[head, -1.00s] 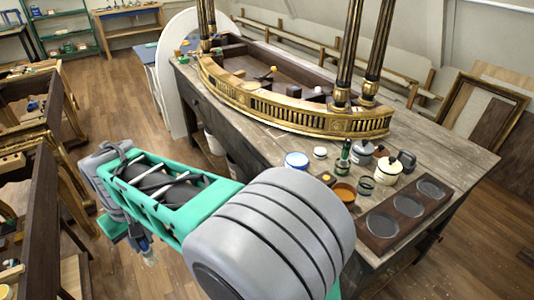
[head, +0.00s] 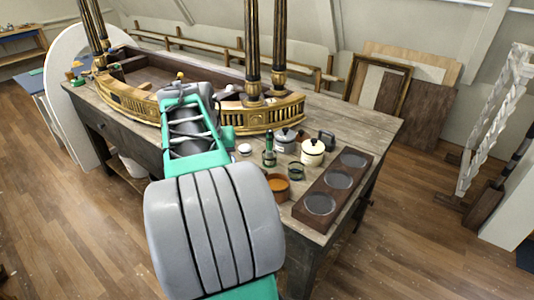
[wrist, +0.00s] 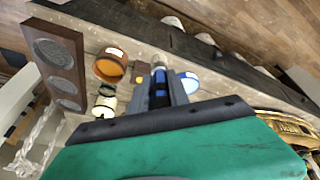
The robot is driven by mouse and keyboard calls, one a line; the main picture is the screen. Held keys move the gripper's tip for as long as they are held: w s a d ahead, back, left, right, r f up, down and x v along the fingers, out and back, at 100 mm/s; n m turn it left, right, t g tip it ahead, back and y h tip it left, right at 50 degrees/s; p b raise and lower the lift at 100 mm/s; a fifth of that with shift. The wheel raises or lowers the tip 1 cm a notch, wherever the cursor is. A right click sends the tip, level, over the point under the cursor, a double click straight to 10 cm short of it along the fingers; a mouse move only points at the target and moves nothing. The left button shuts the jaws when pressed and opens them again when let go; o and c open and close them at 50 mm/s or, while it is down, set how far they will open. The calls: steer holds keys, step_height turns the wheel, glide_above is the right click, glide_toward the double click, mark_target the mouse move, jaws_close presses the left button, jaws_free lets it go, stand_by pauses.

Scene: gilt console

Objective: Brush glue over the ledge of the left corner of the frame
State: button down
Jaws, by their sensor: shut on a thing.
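The gilt console frame (head: 135,102) lies on the workbench, with a curved pierced apron and black-and-gold columns. Its left corner shows at the far left in the head view, and my arm covers part of the apron. A strip of the gilt shows at lower right in the wrist view (wrist: 290,124). My gripper (wrist: 161,92) is shut on a slim tool with blue and dark bands, likely the brush (wrist: 159,66). Its pale tip is beside the orange-brown pot (wrist: 110,66), apparently above the bench. In the head view the pot (head: 279,190) stands near the front edge; my arm hides the gripper.
A dark board with round wells (head: 334,188) lies at the bench's right end. A cream lidded pot (head: 312,154), a green bottle (head: 269,156) and a small white jar (head: 245,149) stand near the apron. A blue-and-white dish (wrist: 187,83) is close beside the tool.

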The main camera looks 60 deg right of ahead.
steer(key=s+d+r+m+g+h, duration=0.15)
steer(key=s+d+m, duration=0.25)
steer(key=s+d, duration=0.6)
steer(key=f+b, duration=0.3)
steer(key=f, duration=0.1)
steer(key=f+b, duration=0.1)
steer(key=b, duration=0.1)
steer(key=shift+s+a+f+b, duration=0.35)
steer(key=shift+a+f, duration=0.05)
steer(key=shift+f+b, duration=0.55)
steer(key=shift+f, duration=0.2)
stand_by(0.9)
step_height(320, 180, up, 7)
steer(key=p, duration=0.5)
steer(key=shift+p, duration=0.4)
